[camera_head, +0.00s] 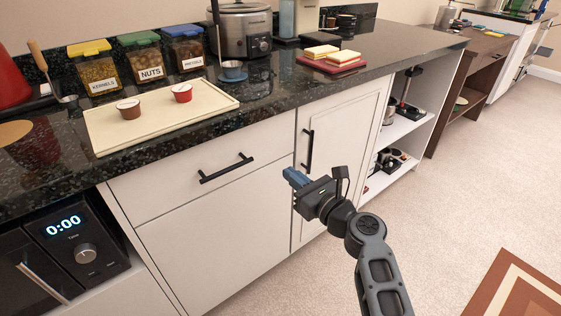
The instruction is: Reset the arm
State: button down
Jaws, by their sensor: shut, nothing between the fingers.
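My gripper (291,178) is in front of the white cabinets, below the edge of the dark countertop. Its blue fingertips point up and left, and the jaws are shut with nothing between them. My arm comes up from the bottom right of the view, bent at the wrist. From this angle the gripper overlaps the edge between the drawer front (195,170) and the cabinet door (320,135). I cannot tell how far it is from them.
The black stone countertop (270,98) holds a cream tray (195,118) with two small cups, several labelled jars, a cooker (240,32) and sandwiches on a red board. A black drawer handle (226,168) and door handle (308,149) stick out.

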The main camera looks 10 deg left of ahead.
jog(key=s+d+f+n+t+h+p, duration=0.15)
jog(key=s+d+f+n+h, duration=0.4)
jog(key=s+d, duration=0.65)
jog(key=s+d+f+n+h+p, duration=0.35)
jog(key=s+d+f, duration=0.25)
jog(key=s+d, duration=0.65)
jog(key=s+d+r+n+t+h+p, duration=0.15)
jog(key=s+d+r+n, duration=0.4)
jog(key=s, duration=0.55)
jog(key=s+d+r+n+h+p, duration=0.1)
jog(key=s+d+r+n+h, duration=0.15)
jog(key=s+r+n, duration=0.55)
jog(key=s+r+n+h, duration=0.1)
jog(key=s+r+n, duration=0.2)
jog(key=s+r, duration=0.5)
notch_tip(320, 180, up, 3)
jog(key=shift+a+f+t, duration=0.1)
jog(key=shift+a+t, duration=0.3)
